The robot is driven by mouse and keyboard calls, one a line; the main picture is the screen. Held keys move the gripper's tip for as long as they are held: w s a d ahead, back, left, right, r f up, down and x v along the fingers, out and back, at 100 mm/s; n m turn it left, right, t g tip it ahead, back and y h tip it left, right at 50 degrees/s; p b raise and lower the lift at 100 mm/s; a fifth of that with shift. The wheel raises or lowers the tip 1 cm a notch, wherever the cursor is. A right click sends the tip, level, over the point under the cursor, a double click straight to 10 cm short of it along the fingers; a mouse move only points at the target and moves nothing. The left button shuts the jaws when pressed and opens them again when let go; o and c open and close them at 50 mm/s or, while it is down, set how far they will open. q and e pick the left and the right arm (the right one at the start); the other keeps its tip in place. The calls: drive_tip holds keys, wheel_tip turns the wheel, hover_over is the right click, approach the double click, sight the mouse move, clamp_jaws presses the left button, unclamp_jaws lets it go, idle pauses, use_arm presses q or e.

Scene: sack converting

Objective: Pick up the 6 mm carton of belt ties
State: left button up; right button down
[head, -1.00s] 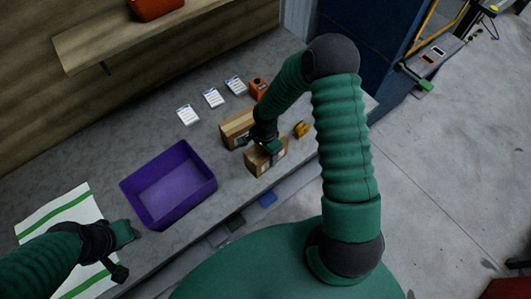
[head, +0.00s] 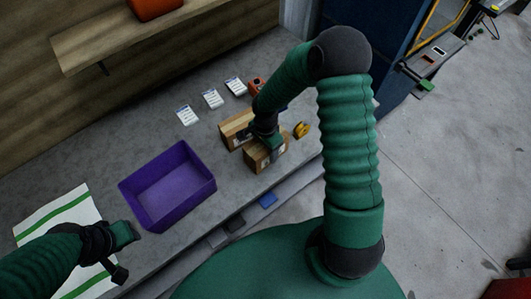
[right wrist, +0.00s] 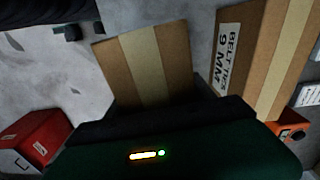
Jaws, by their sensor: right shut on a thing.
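Two brown cartons stand side by side on the grey bench in the head view. My right gripper (head: 270,141) is shut on the front carton (head: 262,160). In the right wrist view this carton (right wrist: 147,62) sits in the jaws, a pale tape strip along its top; no size print on it shows. The back carton (head: 233,126) is outside the jaws; in the right wrist view this carton (right wrist: 262,58) has a label reading "BELT TIES 9 MM". My left gripper (head: 126,235) is apart from both, near the purple bin; its jaw opening is unclear.
The empty purple bin (head: 183,208) lies left of the cartons. Several white cards (head: 212,98), an orange device (head: 256,86) and a yellow item (head: 301,130) surround the cartons. A green-striped white sheet (head: 60,210) lies at left.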

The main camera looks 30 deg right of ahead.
drive_tip(key=s+a+r+b, duration=0.1)
drive_tip(key=s+a+b, duration=0.2)
drive_tip(key=s+a, duration=0.7)
drive_tip(key=shift+s+a+r, duration=0.2)
drive_tip(key=shift+s+a, duration=0.2)
drive_tip(key=shift+s, duration=0.5)
drive_tip(key=shift+b, duration=0.3)
